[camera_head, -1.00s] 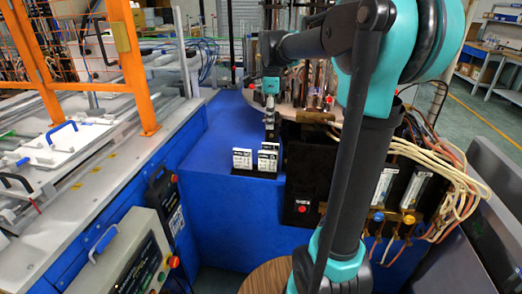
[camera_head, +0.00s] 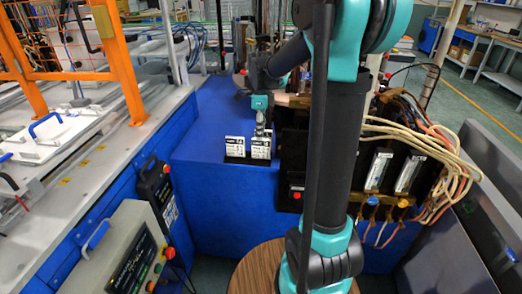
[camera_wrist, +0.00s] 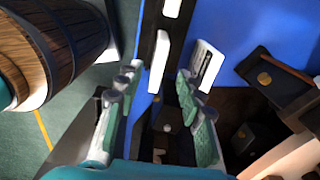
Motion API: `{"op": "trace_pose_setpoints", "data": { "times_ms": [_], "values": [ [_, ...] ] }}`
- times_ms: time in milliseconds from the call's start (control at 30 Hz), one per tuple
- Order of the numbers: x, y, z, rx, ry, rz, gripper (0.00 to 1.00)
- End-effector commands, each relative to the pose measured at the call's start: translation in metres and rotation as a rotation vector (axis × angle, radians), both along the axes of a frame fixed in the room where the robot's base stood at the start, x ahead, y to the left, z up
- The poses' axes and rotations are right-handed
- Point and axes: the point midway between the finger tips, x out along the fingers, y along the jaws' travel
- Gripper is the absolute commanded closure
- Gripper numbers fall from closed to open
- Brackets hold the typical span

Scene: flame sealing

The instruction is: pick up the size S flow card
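Two white flow cards with black print stand upright in a dark holder (camera_head: 236,160) on the blue surface: a left card (camera_head: 234,146) and a right card (camera_head: 261,149). Their size marks are too small to read. My gripper (camera_head: 260,129) points down just above and behind the right card. In the wrist view my gripper (camera_wrist: 157,76) is open. A white card (camera_wrist: 158,62) seen edge-on lies between the lines of its fingers, with no visible grip on it. A printed card (camera_wrist: 207,66) shows beside the right finger, and another card edge (camera_wrist: 172,8) shows at the top.
A black machine block with tubes and flow meters (camera_head: 378,170) stands close to the right of the cards. The blue surface (camera_head: 205,125) left of and behind the cards is clear. A round wooden stool (camera_head: 256,270) is below, in front. A control box (camera_head: 130,250) stands at the lower left.

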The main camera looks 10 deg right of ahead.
Motion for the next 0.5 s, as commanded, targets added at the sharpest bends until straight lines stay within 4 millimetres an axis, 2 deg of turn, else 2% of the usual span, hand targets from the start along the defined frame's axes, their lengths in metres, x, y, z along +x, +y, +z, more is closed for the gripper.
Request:
{"op": "trace_pose_setpoints", "data": {
  "times_ms": [300, 500],
  "values": [
    [-0.003, -0.001, -0.04, 0.0, 0.0, 0.0, 0.62],
    [-0.003, -0.001, -0.052, 0.0, 0.0, 0.0, 0.62]
  ]
}}
